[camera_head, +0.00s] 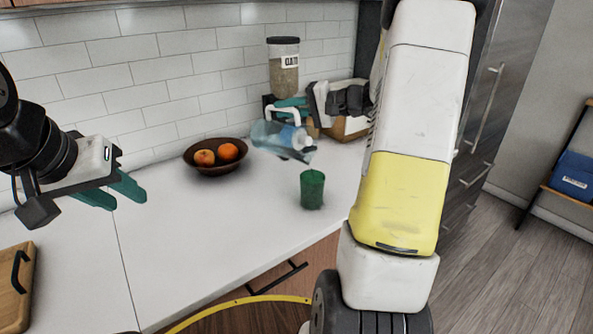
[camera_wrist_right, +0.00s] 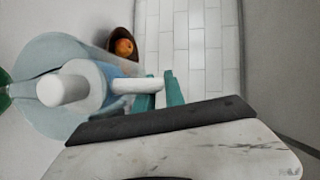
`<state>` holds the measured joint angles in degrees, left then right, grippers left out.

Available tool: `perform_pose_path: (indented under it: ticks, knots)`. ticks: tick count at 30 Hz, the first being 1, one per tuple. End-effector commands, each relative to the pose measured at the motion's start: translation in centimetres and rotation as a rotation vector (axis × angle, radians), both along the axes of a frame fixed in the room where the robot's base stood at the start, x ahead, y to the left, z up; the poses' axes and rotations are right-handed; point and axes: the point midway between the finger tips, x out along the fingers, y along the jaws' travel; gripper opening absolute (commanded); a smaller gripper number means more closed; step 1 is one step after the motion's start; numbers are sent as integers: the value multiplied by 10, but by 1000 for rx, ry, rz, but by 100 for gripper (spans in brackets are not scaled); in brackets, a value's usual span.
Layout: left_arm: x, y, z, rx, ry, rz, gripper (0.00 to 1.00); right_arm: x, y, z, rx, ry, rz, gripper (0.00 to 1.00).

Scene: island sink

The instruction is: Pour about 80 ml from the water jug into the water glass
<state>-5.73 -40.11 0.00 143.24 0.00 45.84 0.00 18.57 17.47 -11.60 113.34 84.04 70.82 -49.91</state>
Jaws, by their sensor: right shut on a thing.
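The water jug (camera_head: 266,138) is clear and bluish with a white handle. It is tilted in the air, its lower right end above the green water glass (camera_head: 312,190). The glass stands upright on the counter; its inside and water level cannot be made out. My right gripper (camera_wrist_right: 160,91) is shut on the jug's handle. In the right wrist view the jug (camera_wrist_right: 38,60) fills the left side, and a sliver of the green glass (camera_wrist_right: 3,97) shows at the left edge. I cannot make out a water stream. My left gripper (camera_head: 112,192) is open and empty over the counter, far from both.
A brown bowl (camera_head: 218,167) with oranges stands left of the jug. A lidded jar (camera_head: 284,75) and a filled crate (camera_head: 345,128) stand at the back. A wooden board (camera_head: 14,283) lies at the left. The counter (camera_head: 190,240) is clear at the front middle.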

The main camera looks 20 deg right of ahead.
Motion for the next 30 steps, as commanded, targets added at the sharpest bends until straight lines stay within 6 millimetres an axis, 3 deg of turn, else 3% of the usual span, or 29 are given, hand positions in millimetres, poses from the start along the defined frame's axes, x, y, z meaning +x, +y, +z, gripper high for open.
perform_pose_path:
  ticks: [18, 23, 30]
  knots:
    - [0, 0, 0, 0, 0, 0, 36, 0, 0, 2, 2, -7, 2, 0]
    - [0, 0, 0, 0, 0, 0, 36, 35, 23, -15, -85, 143, 9, 0]
    - [0, 0, 0, 0, 0, 0, 36, 58, 32, -52, -214, 392, 5, 0]
